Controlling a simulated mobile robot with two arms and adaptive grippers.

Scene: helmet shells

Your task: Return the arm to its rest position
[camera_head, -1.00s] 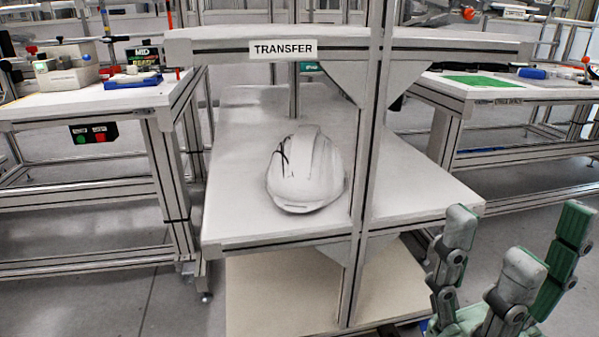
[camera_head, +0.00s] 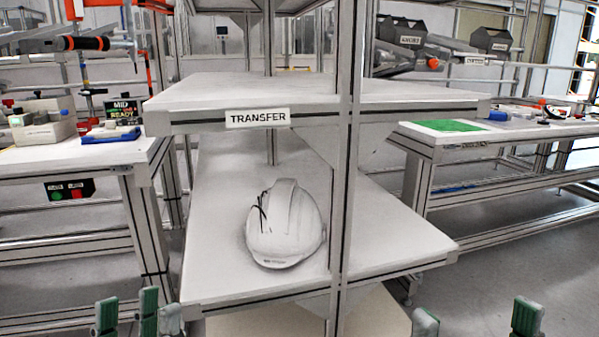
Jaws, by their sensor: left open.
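A white helmet shell (camera_head: 286,225) rests on the middle shelf (camera_head: 215,215) of the rack labelled TRANSFER. My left gripper (camera_head: 138,318) shows at the bottom left edge, with only its green and grey fingertips in view. It is open and holds nothing visible, below and left of the shell and apart from it. My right gripper (camera_head: 476,320) shows at the bottom right edge as two fingertips set wide apart, with nothing visible between them. The rest of both arms is out of the picture.
The rack's front post (camera_head: 345,150) stands just right of the shell. A lower shelf (camera_head: 375,318) shows below. A left workbench (camera_head: 70,150) carries a box, a blue tool and a MID READY sign. A right workbench (camera_head: 420,137) holds a green mat.

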